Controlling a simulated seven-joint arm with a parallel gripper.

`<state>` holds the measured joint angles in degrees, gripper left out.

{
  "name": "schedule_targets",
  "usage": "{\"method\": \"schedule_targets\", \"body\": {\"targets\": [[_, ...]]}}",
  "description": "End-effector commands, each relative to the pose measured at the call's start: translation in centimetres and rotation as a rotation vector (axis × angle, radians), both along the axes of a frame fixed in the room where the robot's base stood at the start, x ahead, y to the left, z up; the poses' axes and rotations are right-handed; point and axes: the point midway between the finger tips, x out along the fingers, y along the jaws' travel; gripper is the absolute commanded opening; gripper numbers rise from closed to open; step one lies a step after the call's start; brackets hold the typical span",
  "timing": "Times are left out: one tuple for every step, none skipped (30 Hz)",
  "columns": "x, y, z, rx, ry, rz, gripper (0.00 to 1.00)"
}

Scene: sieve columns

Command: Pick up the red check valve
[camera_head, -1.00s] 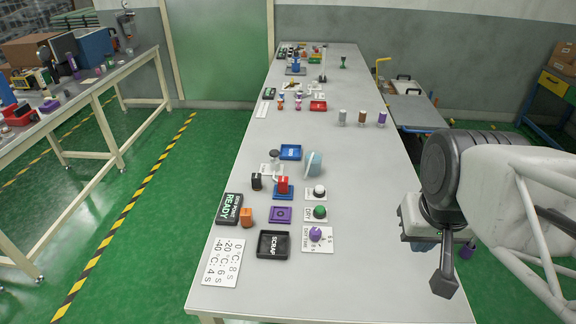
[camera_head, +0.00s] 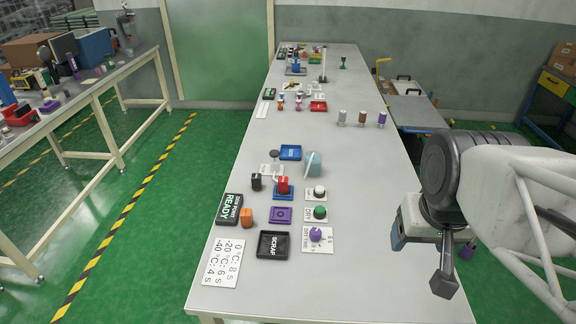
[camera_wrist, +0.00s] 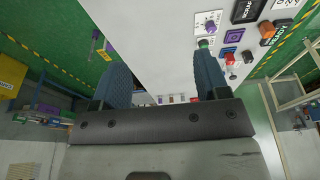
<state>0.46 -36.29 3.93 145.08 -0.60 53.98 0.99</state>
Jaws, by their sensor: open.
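The red check valve (camera_head: 283,184) appears as a small red block on a blue square base in the middle of the near half of the table. In the wrist view a red block (camera_wrist: 234,37) lies near the top, right of my fingers. My gripper (camera_head: 398,238) is at the table's right edge, well to the right of the valve and apart from it. In the wrist view its two blue fingers (camera_wrist: 163,72) are spread wide with nothing between them.
A black block (camera_head: 256,182) and a pale blue-green upright piece (camera_head: 313,164) stand close to the valve. A purple tray (camera_head: 280,215), an orange block (camera_head: 246,217), a black scrap tray (camera_head: 273,245) and knobs on white cards lie nearer.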

Motion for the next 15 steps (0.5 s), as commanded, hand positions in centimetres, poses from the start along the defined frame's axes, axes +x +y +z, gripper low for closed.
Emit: {"method": "schedule_targets", "body": {"targets": [[0.0,0.0,0.0,0.0,0.0,0.0,0.68],[0.0,0.0,0.0,0.0,0.0,0.0,0.68],[0.0,0.0,0.0,0.0,0.0,0.0,0.68],[0.0,0.0,0.0,0.0,0.0,0.0,0.68],[0.0,0.0,0.0,0.0,0.0,0.0,0.68],[0.0,0.0,0.0,0.0,0.0,0.0,0.68],[0.0,0.0,0.0,0.0,0.0,0.001,0.68],[0.1,0.0,0.0,0.0,0.001,0.002,0.68],[0.2,0.0,0.0,-0.001,0.001,0.005,0.68],[0.3,0.1,0.1,-0.001,0.002,0.009,0.68],[0.5,0.1,0.1,-0.002,0.002,0.013,0.68],[0.8,0.1,0.2,-0.004,0.003,0.021,0.68],[1.0,0.2,0.2,-0.005,0.004,0.029,0.68],[1.3,0.3,0.3,-0.007,0.006,0.038,0.68],[1.8,0.4,0.3,-0.009,0.009,0.051,0.68]]}}
